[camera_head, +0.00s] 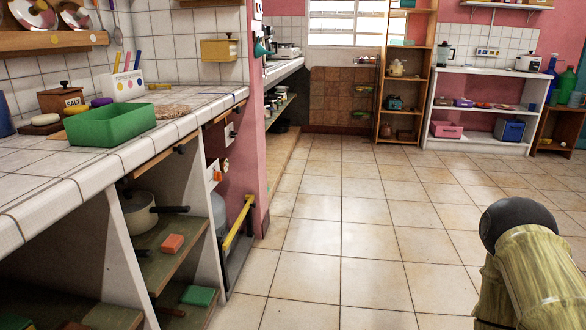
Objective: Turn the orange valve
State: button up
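A small orange piece (217,176), which looks like the orange valve, sits low on the pink wall side under the counter's far end. It is small in the picture, so its handle shape and turn position cannot be told. A grey rounded cylinder (217,212) stands below it, partly hidden by the white shelf divider. My gripper is not in view.
The white-tiled counter (35,190) carries a green bin (110,125). Open shelves below hold a pot (138,212) with a dark handle, and a red block (173,244). A yellow bar (238,222) stands near the valve. Tiled floor (340,235) is clear ahead.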

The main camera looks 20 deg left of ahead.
aim_at(217, 176)
jog(key=z, duration=0.2)
jog(key=i, duration=0.95)
jog(key=u, duration=0.8)
jog(key=i, duration=0.75)
jog(key=u, duration=0.8)
